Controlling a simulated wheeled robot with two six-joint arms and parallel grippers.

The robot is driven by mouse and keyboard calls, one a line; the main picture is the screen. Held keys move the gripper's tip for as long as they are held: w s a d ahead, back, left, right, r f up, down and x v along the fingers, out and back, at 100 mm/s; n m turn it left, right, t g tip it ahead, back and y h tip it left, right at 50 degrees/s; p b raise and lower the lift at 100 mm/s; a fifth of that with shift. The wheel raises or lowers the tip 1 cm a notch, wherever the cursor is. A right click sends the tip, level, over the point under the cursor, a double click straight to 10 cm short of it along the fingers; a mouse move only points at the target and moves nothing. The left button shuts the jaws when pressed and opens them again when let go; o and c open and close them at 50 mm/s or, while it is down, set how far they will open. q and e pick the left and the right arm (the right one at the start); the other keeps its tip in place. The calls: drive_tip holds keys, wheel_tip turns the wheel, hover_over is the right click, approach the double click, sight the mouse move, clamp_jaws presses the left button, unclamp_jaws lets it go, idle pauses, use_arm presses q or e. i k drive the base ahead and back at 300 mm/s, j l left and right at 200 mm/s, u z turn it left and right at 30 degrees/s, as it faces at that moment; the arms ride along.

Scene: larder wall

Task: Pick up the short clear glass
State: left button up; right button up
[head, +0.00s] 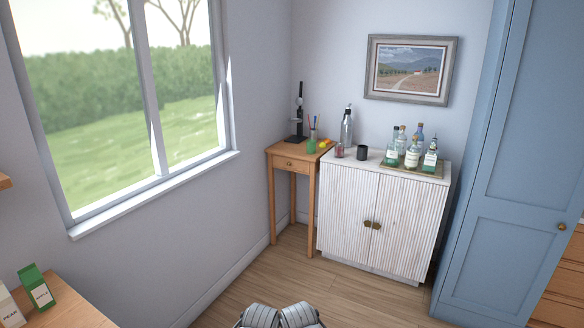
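I cannot make out a short clear glass for certain. A small pinkish, partly see-through jar or glass (339,150) stands at the left front of the white cabinet's top (376,168); it is too small to tell which. A dark cup (362,153) stands to its right. Two pale grey ribbed parts of mine show at the bottom edge, far from the cabinet. No gripper fingers show in the head view.
Several bottles (412,155) crowd a tray at the cabinet's right. A tall silver bottle (347,127) stands behind the cup. A wooden side table (284,150) abuts the cabinet's left. A blue cupboard (510,200) is at right. The floor (290,264) before the cabinet is clear.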

sight(339, 148)
drive_tip(key=i, duration=3.95)
